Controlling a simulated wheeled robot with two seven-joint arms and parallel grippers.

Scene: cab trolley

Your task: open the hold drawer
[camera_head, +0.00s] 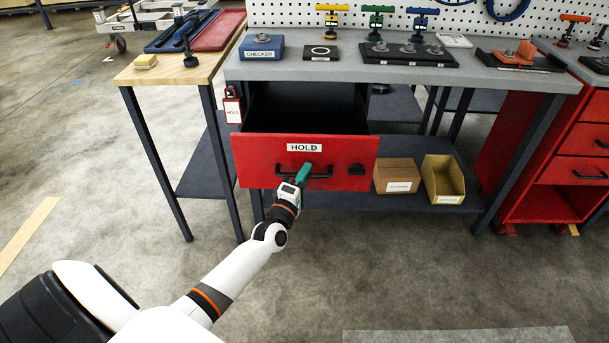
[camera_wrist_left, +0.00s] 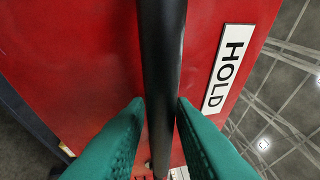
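The red HOLD drawer (camera_head: 250,158) stands pulled out from under the grey workbench, and its dark inside (camera_head: 310,108) shows from above. Its black bar handle (camera_head: 322,173) runs across the front below the HOLD label (camera_head: 304,148). My left gripper (camera_head: 303,172) is at the left part of this handle. In the left wrist view the black handle (camera_wrist_left: 160,60) runs between the two green fingers (camera_wrist_left: 160,115), with a finger close on each side. The HOLD label (camera_wrist_left: 230,65) is at the right there. My right gripper is in neither view.
A cardboard box (camera_head: 397,172) and a yellow bin (camera_head: 443,175) sit on the lower shelf right of the drawer. A red HOLD tag (camera_head: 232,107) hangs at its left. The checker box (camera_head: 261,47) and gauges stand on the bench (camera_head: 300,72). The floor in front is clear.

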